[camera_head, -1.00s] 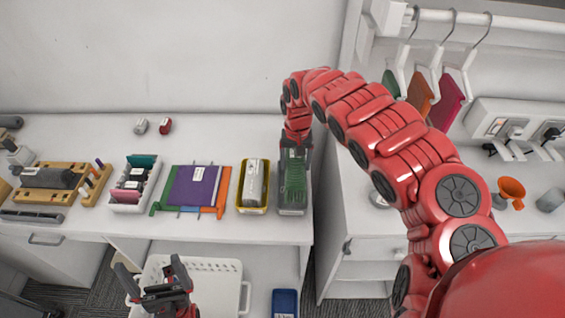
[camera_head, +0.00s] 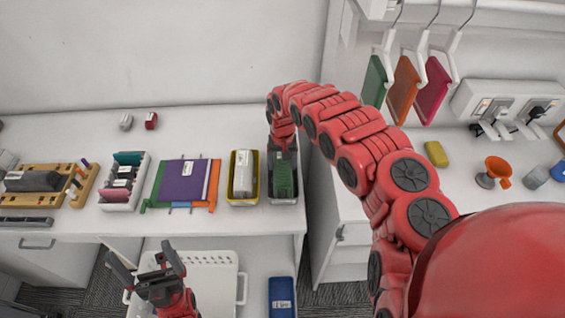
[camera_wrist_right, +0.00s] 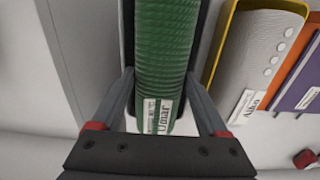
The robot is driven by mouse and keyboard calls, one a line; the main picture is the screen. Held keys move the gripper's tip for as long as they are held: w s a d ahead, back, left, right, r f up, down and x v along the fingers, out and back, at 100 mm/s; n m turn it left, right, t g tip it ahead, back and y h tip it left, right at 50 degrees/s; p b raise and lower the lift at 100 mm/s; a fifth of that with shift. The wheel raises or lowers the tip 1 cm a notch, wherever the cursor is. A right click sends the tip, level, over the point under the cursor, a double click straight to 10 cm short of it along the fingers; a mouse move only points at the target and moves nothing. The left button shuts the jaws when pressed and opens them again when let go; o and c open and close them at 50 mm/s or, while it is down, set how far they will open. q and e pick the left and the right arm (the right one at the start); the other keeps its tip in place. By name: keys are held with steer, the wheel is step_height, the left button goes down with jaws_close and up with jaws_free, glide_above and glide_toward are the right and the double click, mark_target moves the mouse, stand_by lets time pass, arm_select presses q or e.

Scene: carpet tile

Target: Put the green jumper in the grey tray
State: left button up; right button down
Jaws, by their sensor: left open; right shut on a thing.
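The green jumper (camera_head: 283,178) is a ribbed, rolled green bundle with a white name label. It lies lengthwise within the outline of the grey tray (camera_head: 284,202), near the right end of the bench. My right gripper (camera_head: 282,152) reaches down from above and is shut on the jumper. In the right wrist view the jumper (camera_wrist_right: 163,50) is between the two fingers, with the tray's dark rim showing beside it. I cannot tell if it touches the tray floor. My left gripper (camera_head: 147,262) is open and empty, low in front of the bench.
A yellow tray (camera_head: 243,203) with a grey roll stands close left of the grey tray. Further left are folded flat cloths (camera_head: 183,182), a white rack (camera_head: 122,182) and a wooden holder (camera_head: 60,182). A white basket (camera_head: 215,258) and a blue bin (camera_head: 282,296) are below.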

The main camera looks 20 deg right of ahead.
steer(key=shift+f, duration=0.4)
